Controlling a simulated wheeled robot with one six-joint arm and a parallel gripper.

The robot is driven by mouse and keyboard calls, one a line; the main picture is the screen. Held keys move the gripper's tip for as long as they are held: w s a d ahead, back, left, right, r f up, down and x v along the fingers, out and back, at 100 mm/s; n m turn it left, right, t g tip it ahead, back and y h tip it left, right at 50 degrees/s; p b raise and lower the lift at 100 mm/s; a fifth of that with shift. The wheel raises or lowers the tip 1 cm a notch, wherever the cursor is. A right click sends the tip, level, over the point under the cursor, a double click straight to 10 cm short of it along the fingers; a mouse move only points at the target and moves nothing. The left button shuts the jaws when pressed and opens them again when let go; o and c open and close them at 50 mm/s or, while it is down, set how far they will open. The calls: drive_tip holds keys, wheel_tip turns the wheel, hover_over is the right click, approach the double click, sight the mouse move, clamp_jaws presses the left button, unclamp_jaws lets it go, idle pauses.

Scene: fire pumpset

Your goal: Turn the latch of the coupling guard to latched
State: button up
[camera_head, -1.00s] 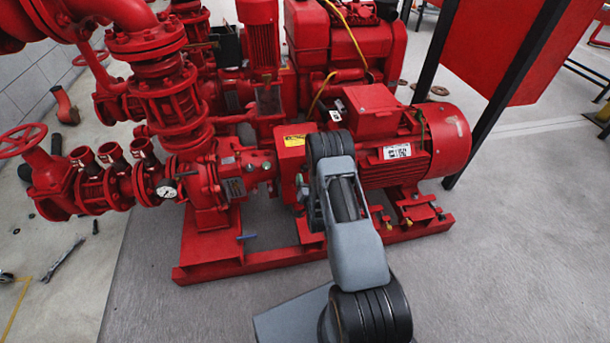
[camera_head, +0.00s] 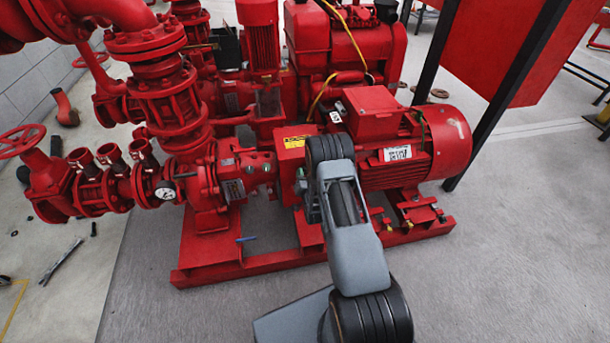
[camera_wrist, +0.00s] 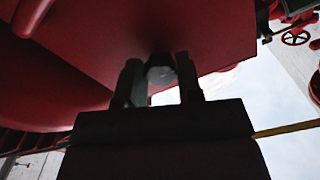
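The coupling guard (camera_head: 291,158) is a red cover with a yellow label, between pump and motor in the head view. My arm's wrist covers its right side there and hides the latch and my gripper's fingertips. In the wrist view, a red surface (camera_wrist: 140,30), likely the guard, fills the upper part. A small grey rounded piece, likely the latch (camera_wrist: 160,72), sits beneath it between the two dark fingers of my gripper (camera_wrist: 160,80). The fingers stand apart, one on each side of it, very close. I cannot tell whether they press on it. Its turned position is unclear.
The red motor (camera_head: 415,150) stands right of my arm. The pump with its gauge (camera_head: 166,194) and pipes stands left. The red base frame (camera_head: 250,263) runs below. Open grey floor (camera_head: 500,260) lies to the right; a wrench (camera_head: 62,262) lies at left.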

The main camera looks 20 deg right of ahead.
drive_tip(key=c, duration=0.4)
drive_tip(key=shift+m, duration=0.4)
drive_tip(key=m+b, duration=0.2)
drive_tip(key=m, duration=0.1)
drive_tip(key=shift+f, duration=0.1)
drive_tip(key=m+b, duration=0.2)
drive_tip(key=m, duration=0.1)
drive_tip(key=shift+a+m, duration=0.1)
drive_tip(key=shift+m, duration=0.3)
drive_tip(key=m+b, duration=0.3)
drive_tip(key=m, duration=0.3)
drive_tip(key=shift+r+m+b, duration=0.15)
drive_tip(key=shift+m+b, duration=0.3)
drive_tip(key=shift+m, duration=0.55)
drive_tip(key=shift+r+m+b, duration=0.15)
drive_tip(key=shift+m+b, duration=0.25)
drive_tip(key=shift+m, duration=0.6)
drive_tip(key=shift+r+m, duration=0.1)
drive_tip(key=shift+m, duration=0.2)
drive_tip(key=o, duration=0.9)
